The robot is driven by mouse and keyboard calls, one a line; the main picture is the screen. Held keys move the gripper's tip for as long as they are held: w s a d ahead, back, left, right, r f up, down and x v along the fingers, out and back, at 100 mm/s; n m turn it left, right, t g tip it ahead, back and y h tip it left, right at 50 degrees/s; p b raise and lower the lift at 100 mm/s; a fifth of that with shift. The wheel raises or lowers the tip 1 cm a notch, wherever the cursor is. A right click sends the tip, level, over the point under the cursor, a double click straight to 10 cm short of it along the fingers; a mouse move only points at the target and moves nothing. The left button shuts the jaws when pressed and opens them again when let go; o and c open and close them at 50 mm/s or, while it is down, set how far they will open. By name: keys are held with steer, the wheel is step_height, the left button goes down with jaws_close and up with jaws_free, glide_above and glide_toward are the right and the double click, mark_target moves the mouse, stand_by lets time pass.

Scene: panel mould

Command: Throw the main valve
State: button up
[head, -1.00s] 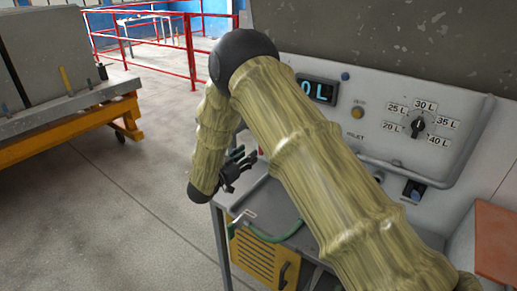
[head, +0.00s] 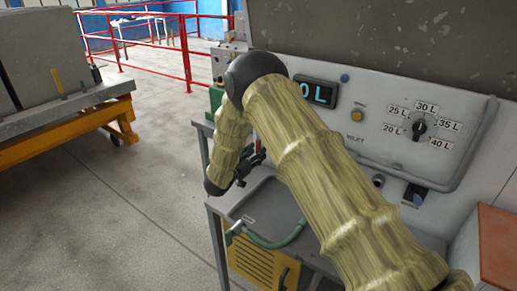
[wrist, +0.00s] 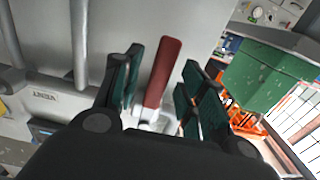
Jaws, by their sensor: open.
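The main valve's red lever handle (wrist: 163,74) shows in the wrist view, with a pale metal fitting at its lower end. My gripper (wrist: 160,84) is open, with one dark green-padded finger on each side of the handle. I cannot tell whether either finger touches it. In the head view my gripper (head: 250,168) is beside the left end of the grey control panel, partly behind my arm. The handle is mostly hidden there.
The panel (head: 375,118) carries a lit display (head: 317,92), a yellow button (head: 357,117) and a litre dial (head: 418,127). A green box (wrist: 265,75) stands right of the handle. Open floor lies left.

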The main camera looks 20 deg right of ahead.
steer(key=shift+x, duration=1.15)
steer(key=shift+c, duration=0.2)
jaws_close()
